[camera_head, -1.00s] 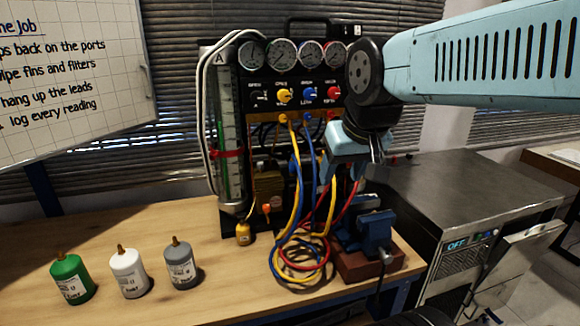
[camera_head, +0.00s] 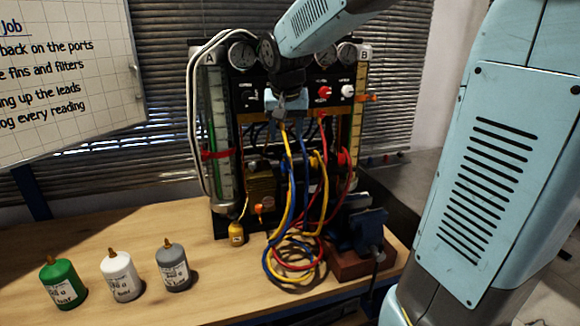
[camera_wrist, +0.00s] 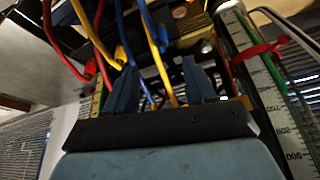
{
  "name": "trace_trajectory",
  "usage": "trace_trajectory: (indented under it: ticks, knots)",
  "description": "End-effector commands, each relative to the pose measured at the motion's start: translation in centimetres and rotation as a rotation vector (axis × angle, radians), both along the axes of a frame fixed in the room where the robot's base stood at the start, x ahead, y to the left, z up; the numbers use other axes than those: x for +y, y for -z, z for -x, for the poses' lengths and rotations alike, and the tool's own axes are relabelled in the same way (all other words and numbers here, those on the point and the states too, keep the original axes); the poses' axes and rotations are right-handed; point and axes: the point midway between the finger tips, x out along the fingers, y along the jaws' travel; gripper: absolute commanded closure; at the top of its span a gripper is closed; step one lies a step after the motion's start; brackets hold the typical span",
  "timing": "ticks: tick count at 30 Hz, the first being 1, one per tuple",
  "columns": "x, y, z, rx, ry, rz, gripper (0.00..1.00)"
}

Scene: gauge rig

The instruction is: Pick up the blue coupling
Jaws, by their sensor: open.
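My gripper (camera_head: 279,110) is in front of the gauge panel in the head view, above the hanging hoses. In the wrist view its two dark fingers (camera_wrist: 158,66) are apart, with hoses showing beyond and between them. A blue hose (camera_wrist: 146,18) runs down in the wrist view to a thicker blue end piece (camera_wrist: 163,42), seemingly the blue coupling, near the gap between the fingertips. I cannot tell its exact distance. In the head view my gripper and wrist hide the blue hose's upper end. Nothing is clearly held.
Yellow, red and blue hoses hang close together above a coil (camera_head: 292,262) on the bench. A blue vise (camera_head: 366,230) stands right of it. Green (camera_head: 63,283), white (camera_head: 122,276) and grey (camera_head: 173,266) bottles stand at left. The glass tube (camera_head: 220,130) flanks the panel.

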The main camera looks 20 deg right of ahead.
Motion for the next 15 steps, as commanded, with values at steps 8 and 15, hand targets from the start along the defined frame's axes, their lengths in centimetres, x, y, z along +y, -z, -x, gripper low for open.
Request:
trace_trajectory:
  ticks: [8,15]
  knots:
    - [-0.5,4.6,-1.7,0.004,-0.001,0.000,0.46]
    - [-0.7,6.6,-2.5,0.001,-0.001,0.000,0.46]
